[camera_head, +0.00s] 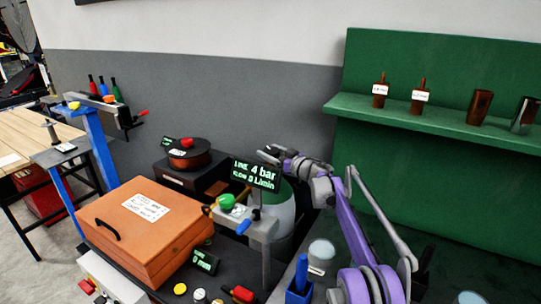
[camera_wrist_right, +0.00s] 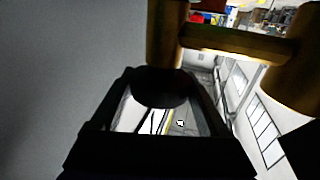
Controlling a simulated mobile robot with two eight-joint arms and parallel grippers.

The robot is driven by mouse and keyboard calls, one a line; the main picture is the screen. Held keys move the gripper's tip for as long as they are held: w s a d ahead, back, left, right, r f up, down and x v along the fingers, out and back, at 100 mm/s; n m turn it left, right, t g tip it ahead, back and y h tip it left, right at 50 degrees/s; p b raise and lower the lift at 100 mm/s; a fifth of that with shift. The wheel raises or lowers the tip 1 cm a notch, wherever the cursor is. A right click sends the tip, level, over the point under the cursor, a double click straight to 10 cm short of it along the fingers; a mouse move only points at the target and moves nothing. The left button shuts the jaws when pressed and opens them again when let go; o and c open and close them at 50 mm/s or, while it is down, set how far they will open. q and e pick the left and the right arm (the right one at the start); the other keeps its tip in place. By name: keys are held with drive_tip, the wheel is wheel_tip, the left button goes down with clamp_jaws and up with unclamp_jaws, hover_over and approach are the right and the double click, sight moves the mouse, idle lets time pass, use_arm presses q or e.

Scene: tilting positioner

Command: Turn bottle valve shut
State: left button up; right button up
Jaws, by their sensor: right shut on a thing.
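A gas bottle (camera_head: 282,212) with a green shoulder and pale body stands behind the small metal stand. Its valve is hidden in the head view behind the display and my right gripper (camera_head: 268,156). In the right wrist view, brass fittings (camera_wrist_right: 225,42) lead to a dark round handwheel (camera_wrist_right: 160,88) between the fingers. My right gripper is shut on this valve handwheel. The display (camera_head: 256,174) reads line 4 bar and flow 0 l/min. My left gripper is not in view.
An orange box (camera_head: 150,228) sits on the dark bench to the left. A metal stand with a green knob (camera_head: 227,202) and blue handle is in front of the bottle. A blue holder (camera_head: 298,290) stands near the front. A green shelf (camera_head: 450,125) carries brown bottles.

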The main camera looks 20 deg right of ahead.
drive_tip(key=m+t+h+b, duration=0.1)
drive_tip(key=m+h, duration=0.1)
drive_tip(key=h, duration=0.1)
drive_tip(key=shift+a, duration=0.1)
drive_tip(key=shift+m+h, duration=0.6)
drive_tip(key=shift+h, duration=0.3)
drive_tip(key=shift+m+h+p, duration=0.35)
drive_tip(key=shift+m+h, duration=0.15)
drive_tip(key=shift+h, duration=0.3)
drive_tip(key=shift+d+h, duration=0.2)
drive_tip(key=shift+h, duration=0.1)
drive_tip(key=o, duration=1.2)
drive_tip(key=shift+o, duration=0.2)
drive_tip(key=shift+s, duration=0.1)
